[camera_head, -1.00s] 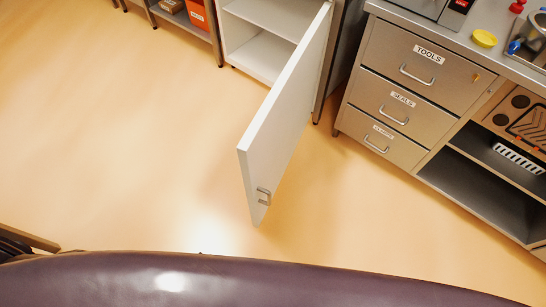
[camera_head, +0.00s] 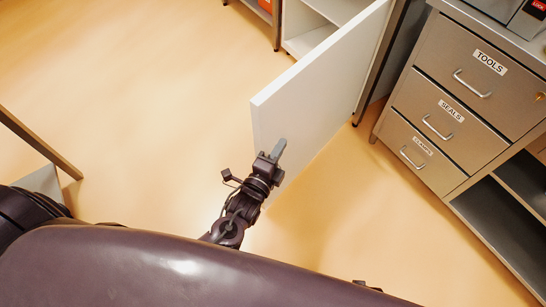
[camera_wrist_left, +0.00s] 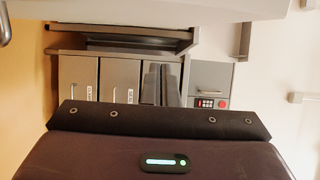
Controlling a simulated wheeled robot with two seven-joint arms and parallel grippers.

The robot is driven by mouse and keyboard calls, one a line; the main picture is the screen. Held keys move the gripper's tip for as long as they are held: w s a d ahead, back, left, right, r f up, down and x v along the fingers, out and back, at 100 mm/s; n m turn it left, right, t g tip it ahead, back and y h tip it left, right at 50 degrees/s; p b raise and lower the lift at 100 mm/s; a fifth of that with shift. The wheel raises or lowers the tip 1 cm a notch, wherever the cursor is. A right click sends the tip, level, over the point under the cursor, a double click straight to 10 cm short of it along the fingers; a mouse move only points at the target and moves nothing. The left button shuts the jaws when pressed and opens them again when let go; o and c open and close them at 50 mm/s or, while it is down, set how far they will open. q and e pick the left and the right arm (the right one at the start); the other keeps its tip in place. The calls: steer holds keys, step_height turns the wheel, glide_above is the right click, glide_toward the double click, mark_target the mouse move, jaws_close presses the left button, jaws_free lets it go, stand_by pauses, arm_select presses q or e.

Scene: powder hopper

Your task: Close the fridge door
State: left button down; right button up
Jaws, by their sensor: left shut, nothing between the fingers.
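The white fridge door (camera_head: 325,85) stands open in the head view, swung out from the white cabinet (camera_head: 308,42) behind it, whose inside shows at the top. My left gripper (camera_head: 278,150) is at the lower free end of the door, in front of its face, shut and empty. I cannot tell whether it touches the door. The door's handle is hidden or cannot be made out behind the gripper. My right gripper is in no view.
A steel drawer unit (camera_head: 440,118) stands right of the door, with open shelves (camera_head: 500,215) beside it. The wrist view shows the drawers (camera_wrist_left: 118,82) and a panel with a red button (camera_wrist_left: 222,103). The floor left of the door is clear.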

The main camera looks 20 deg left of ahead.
mark_target(275, 129)
arm_select(q)
steer(key=w+a, duration=0.1)
steer(key=w, duration=0.1)
steer(key=w+a, duration=0.1)
steer(key=w, duration=0.1)
steer(key=w+a, duration=0.1)
steer(key=w, duration=0.1)
stand_by(0.4)
